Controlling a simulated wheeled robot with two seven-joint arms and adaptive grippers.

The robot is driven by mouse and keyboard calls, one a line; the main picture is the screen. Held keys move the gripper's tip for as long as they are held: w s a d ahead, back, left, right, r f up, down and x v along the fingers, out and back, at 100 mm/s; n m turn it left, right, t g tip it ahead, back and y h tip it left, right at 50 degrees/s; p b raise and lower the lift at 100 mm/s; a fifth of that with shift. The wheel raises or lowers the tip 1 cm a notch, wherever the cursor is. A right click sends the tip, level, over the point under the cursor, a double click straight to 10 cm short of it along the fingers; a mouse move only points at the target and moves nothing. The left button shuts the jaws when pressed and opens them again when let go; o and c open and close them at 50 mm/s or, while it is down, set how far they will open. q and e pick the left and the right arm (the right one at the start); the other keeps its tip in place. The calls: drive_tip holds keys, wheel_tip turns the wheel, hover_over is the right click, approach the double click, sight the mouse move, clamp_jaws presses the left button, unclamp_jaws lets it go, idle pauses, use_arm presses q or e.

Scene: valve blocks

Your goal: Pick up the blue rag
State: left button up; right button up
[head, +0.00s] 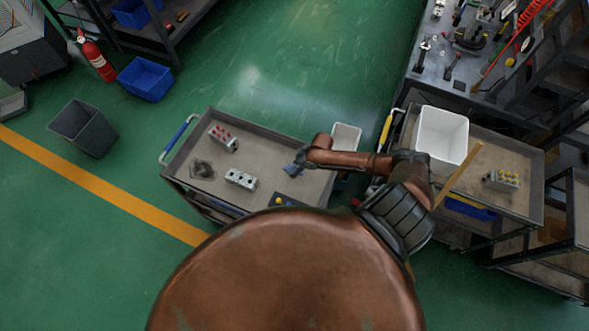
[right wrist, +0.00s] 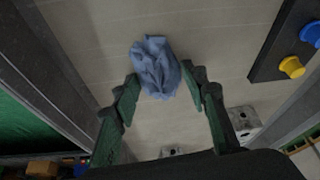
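The blue rag (head: 291,169) lies crumpled on the grey top of the middle cart (head: 262,148). In the right wrist view the rag (right wrist: 155,67) sits at the fingertips. My right gripper (head: 301,160) is over the rag in the head view. In its wrist view the right gripper (right wrist: 161,76) is open, with one green finger on each side of the rag. I cannot tell whether the fingers touch it. In the head view the gripper partly hides the rag. My left gripper is not in view.
A silver valve block (head: 240,179), a red-topped block (head: 223,137), and a dark part (head: 203,168) stand on the cart. A dark panel with a yellow knob (right wrist: 291,66) lies near the rag. A white bin (head: 441,136) stands on the right cart.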

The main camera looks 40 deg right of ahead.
drive_tip(key=c, duration=0.5)
drive_tip(key=shift+r, duration=0.1)
drive_tip(key=shift+r, duration=0.6)
drive_tip(key=s+d+r+b, duration=0.1)
drive_tip(key=s+d+r, duration=0.4)
drive_tip(key=s+r, duration=0.6)
drive_tip(key=shift+s+r+b, duration=0.3)
drive_tip(key=shift+s+b, duration=0.05)
drive_tip(key=shift+s, duration=0.7)
